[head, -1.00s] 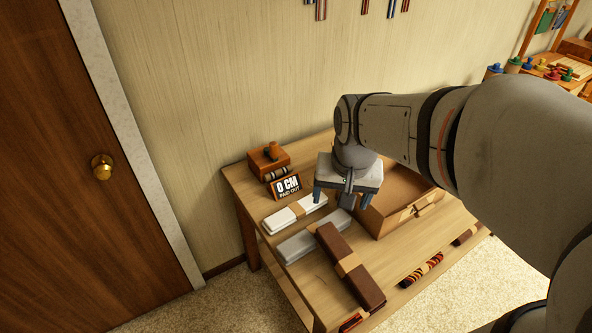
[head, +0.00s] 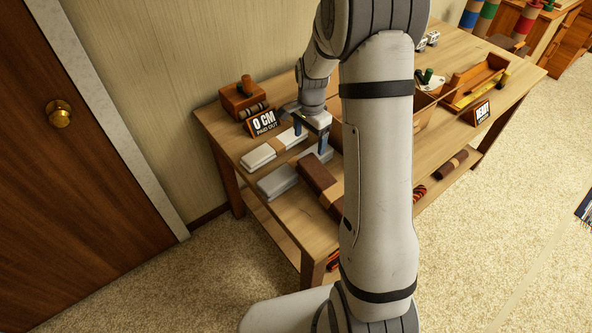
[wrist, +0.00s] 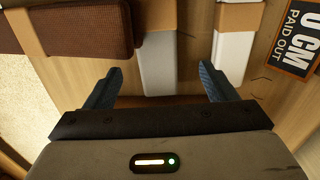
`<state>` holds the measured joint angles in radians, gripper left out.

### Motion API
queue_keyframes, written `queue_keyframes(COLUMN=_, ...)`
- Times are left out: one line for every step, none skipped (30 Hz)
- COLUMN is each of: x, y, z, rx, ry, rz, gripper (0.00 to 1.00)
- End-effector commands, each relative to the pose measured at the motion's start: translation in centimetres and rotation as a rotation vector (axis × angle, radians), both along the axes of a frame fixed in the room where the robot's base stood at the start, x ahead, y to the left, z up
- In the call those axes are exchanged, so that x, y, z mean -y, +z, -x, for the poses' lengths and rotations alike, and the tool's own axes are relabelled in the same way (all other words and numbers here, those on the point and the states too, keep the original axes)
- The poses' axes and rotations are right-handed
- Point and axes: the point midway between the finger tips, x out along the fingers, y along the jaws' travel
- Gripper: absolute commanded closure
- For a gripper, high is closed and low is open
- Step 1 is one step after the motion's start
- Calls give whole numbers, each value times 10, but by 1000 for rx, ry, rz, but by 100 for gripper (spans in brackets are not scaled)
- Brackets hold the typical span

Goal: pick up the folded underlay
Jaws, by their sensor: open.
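A plain grey folded piece, taken as the folded underlay (head: 275,184), lies on the table between a white folded bundle (head: 259,156) and a brown bundle (head: 318,178). In the wrist view the grey underlay (wrist: 158,62) runs up the middle, between the lines of my two fingers. My gripper (head: 310,143) is open and empty above the grey piece's far end. The wrist view also shows my gripper (wrist: 158,84), its blue-grey fingers spread wide. The white bundle and the brown bundle each have a tan band.
A sign reading "0 CM PAID OUT" (head: 264,123) and a wooden block (head: 241,97) stand behind the bundles. A wooden tray (head: 473,85) and another sign (head: 482,112) are at the right. My arm hides the table's middle.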

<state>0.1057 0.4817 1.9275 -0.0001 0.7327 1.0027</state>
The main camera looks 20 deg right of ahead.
Motion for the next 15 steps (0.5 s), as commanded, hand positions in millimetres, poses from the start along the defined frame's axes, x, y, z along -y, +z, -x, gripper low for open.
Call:
queue_keyframes(x=0, y=-6, z=1, rx=-2, ry=0, rz=0, gripper=22)
queue_keyframes(x=0, y=-9, z=1, rx=-2, ry=0, rz=0, gripper=22)
queue_keyframes(x=0, y=-14, z=2, rx=-4, ry=1, rz=0, gripper=22)
queue_keyframes(x=0, y=-17, z=3, rx=-4, ry=1, rz=0, gripper=22)
queue_keyframes(x=0, y=-20, z=3, rx=-2, ry=1, rz=0, gripper=22)
queue_keyframes(x=0, y=-25, z=4, rx=-4, ry=1, rz=0, gripper=22)
queue_keyframes(x=-1, y=-30, z=6, rx=-4, ry=1, rz=0, gripper=22)
queue_keyframes(x=-1, y=-35, z=7, rx=-5, ry=1, rz=-1, gripper=22)
queue_keyframes(x=-1, y=-41, z=9, rx=-5, ry=1, rz=-1, gripper=22)
queue_keyframes(x=-1, y=-45, z=10, rx=-4, ry=1, rz=0, gripper=22)
queue_keyframes(x=-1, y=-50, z=9, rx=-4, ry=1, rz=0, gripper=22)
queue_keyframes(x=-1, y=-55, z=8, rx=-2, ry=1, rz=0, gripper=22)
queue_keyframes(x=-1, y=-58, z=8, rx=-2, ry=1, rz=0, gripper=22)
queue_keyframes(x=-1, y=-60, z=8, rx=-2, ry=1, rz=0, gripper=22)
queue_keyframes(x=-1, y=-63, z=8, rx=-1, ry=1, rz=0, gripper=22)
